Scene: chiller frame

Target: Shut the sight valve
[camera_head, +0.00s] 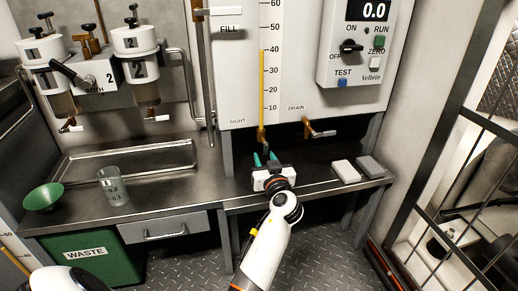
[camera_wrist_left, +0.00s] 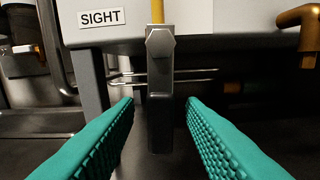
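The sight valve (camera_head: 264,143) sits at the foot of the yellow sight tube (camera_head: 262,90), beside the SIGHT label (camera_wrist_left: 101,18). In the left wrist view its grey lever (camera_wrist_left: 160,75) hangs straight down, in line with the tube. My left gripper (camera_head: 265,157) is just below the valve in the head view. Its teal fingers are open, and in the wrist view they (camera_wrist_left: 160,104) appear on either side of the lever, with gaps on both sides. Contact is not visible. My right gripper is not in view.
The drain valve (camera_head: 318,133) is close by on the right, its lever pointing sideways. Two small blocks (camera_head: 346,171) lie on the bench at right. A glass beaker (camera_head: 113,187) and green funnel (camera_head: 43,196) stand at left. The bench (camera_head: 190,205) is bare between.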

